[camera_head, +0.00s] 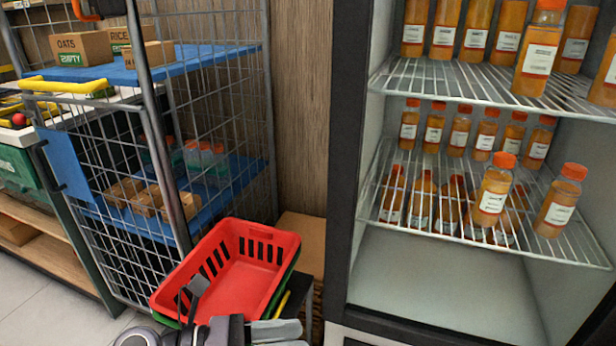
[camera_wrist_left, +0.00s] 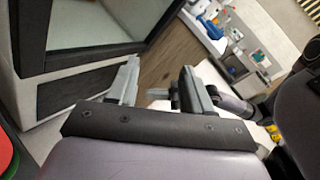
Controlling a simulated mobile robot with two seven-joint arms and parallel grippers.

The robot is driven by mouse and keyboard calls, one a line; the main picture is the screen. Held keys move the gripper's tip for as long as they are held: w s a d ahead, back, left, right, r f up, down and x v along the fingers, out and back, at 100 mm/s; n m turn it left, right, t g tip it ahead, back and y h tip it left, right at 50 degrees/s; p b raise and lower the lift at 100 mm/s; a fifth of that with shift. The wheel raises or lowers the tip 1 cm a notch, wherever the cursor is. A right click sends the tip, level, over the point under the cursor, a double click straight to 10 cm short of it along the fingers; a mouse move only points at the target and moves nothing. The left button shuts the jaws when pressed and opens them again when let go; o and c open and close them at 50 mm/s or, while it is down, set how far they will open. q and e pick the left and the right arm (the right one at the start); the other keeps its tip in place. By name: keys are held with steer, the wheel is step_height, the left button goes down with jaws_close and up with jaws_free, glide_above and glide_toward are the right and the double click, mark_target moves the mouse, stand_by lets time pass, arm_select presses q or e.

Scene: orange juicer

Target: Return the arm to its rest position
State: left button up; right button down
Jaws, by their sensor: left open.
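My left gripper (camera_wrist_left: 160,72) shows in the left wrist view with its two grey fingers apart and nothing between them. In the head view my left arm lies along the bottom edge, in front of the red basket, and the gripper (camera_head: 290,333) points right, partly cut off by the frame. My right gripper is in neither view.
The red basket (camera_head: 241,290) is empty. An open fridge (camera_head: 350,180) at right holds several orange juice bottles (camera_head: 494,190) on wire shelves. A wire cage cart (camera_head: 125,190) with boxes stands at left. A brown box (camera_head: 302,240) is behind the basket.

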arm_select(q)
steer(key=w+a+f+n+t+y, duration=0.2)
steer(key=a+n+t+y, duration=0.4)
steer(key=n, duration=0.8)
steer(key=w+a+f+n+t+y, duration=0.1)
steer(key=a+n+t, duration=0.2)
steer(key=n+t, duration=0.8)
steer(key=s+a+f+n+g+y, duration=0.35)
steer(key=s+f+n+g, duration=0.2)
steer(key=f+n, duration=0.35)
steer(key=s+a+f+n+g+y, duration=0.3)
steer(key=s+f+n+g+y, duration=0.25)
steer(key=n, duration=0.55)
step_height(320, 180, up, 8)
steer(key=a+m+t+h+p, duration=0.1)
steer(key=p, duration=1.2)
steer(key=shift+s+a+r+h, duration=0.2)
steer(key=shift+h, duration=0.1)
steer(key=shift+c, duration=0.7)
steer(key=shift+s+a, duration=0.1)
